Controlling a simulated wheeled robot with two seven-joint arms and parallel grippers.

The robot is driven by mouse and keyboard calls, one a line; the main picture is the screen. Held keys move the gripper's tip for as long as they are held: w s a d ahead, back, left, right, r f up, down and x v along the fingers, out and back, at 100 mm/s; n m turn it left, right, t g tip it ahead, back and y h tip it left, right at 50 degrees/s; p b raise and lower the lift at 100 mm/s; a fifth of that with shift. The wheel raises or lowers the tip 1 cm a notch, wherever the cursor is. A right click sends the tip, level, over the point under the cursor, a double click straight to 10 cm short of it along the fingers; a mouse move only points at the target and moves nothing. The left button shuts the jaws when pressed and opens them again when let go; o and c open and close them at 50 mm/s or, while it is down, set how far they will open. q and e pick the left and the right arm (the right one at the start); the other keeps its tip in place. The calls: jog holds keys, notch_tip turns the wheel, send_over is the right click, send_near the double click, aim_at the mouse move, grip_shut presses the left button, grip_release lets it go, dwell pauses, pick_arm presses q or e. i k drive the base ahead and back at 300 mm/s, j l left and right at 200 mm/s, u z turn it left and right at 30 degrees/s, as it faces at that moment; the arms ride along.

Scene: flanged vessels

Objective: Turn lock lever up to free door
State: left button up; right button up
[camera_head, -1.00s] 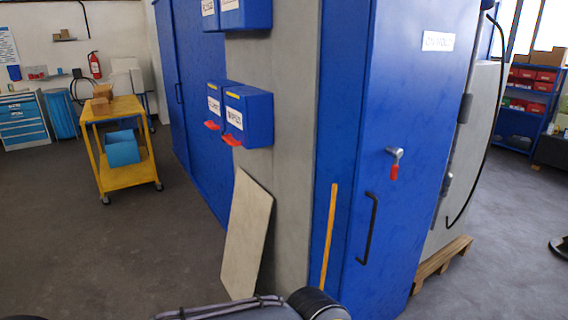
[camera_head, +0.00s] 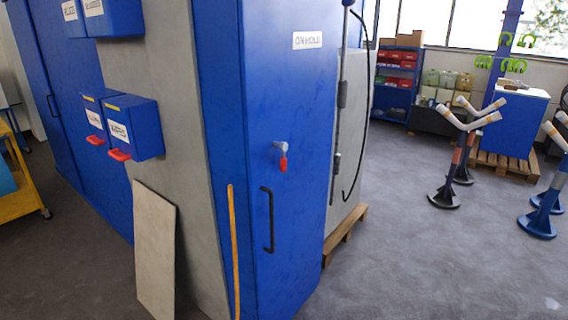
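The lock lever (camera_head: 283,162) is on the blue cabinet door (camera_head: 290,105). It has a grey pivot at the top and a red grip hanging straight down. A black vertical door handle (camera_head: 268,220) sits below and left of it. A white label reading "ON HOLD" (camera_head: 307,40) is higher on the door. The door looks shut. Neither of my grippers shows in the head view, and nothing touches the lever.
A loose beige panel (camera_head: 155,250) leans against the cabinet's grey side. Blue boxes with red tabs (camera_head: 133,130) stick out there. A wooden pallet (camera_head: 345,232) lies right of the door. Stands with Y-shaped tops (camera_head: 465,135) stand farther right. Open grey floor (camera_head: 400,260) lies between.

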aim_at(283, 159)
jog(key=i+z, duration=0.35)
jog(key=i+j+z, duration=0.2)
jog(key=z, duration=0.15)
jog(key=i+j+z, duration=0.2)
jog(key=z, duration=0.2)
jog(key=i, duration=0.05)
